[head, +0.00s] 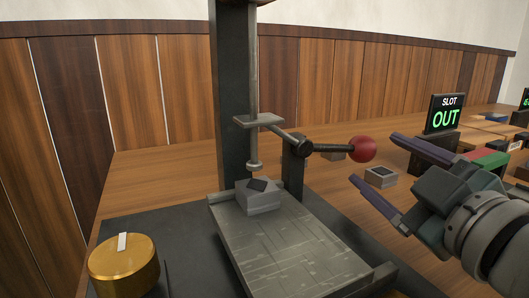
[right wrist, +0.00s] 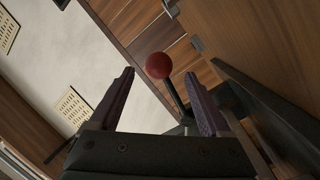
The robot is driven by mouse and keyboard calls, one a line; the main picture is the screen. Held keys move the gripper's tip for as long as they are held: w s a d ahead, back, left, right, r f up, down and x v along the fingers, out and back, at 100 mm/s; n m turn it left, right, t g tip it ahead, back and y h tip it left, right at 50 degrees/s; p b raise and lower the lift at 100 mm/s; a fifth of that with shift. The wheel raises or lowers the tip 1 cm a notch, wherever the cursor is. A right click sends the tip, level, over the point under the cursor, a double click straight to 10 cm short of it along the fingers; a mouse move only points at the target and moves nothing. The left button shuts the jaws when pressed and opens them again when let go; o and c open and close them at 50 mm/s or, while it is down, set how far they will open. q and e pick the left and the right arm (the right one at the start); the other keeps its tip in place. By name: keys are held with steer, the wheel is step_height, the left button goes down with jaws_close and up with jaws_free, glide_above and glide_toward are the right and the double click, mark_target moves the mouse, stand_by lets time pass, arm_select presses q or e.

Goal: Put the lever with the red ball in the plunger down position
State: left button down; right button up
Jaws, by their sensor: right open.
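The lever (head: 325,147) is a dark rod with a red ball (head: 362,149) at its right end. It lies nearly level, pivoting near a dark post beside the machine column. The red ball also shows in the right wrist view (right wrist: 159,66), in the gap between the fingers and beyond their tips. The plunger (head: 254,150) is a vertical metal rod, its foot just above a grey block (head: 259,197) on the metal bed (head: 285,245). My right gripper (head: 373,162) is open and empty, fingers pointing left toward the ball. My left gripper is not in view.
A gold knob (head: 123,263) stands at the front left. A sign reading "SLOT OUT" (head: 445,113) stands behind my right gripper. A small grey block (head: 380,177) lies on the wooden table below the fingers. The dark column (head: 229,100) rises at the bed's back.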

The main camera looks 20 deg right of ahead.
steer(key=w, duration=0.3)
steer(key=w+d, duration=0.1)
steer(key=w, duration=0.5)
steer(key=shift+d, duration=0.25)
steer(key=shift+c, duration=0.4)
jaws_close()
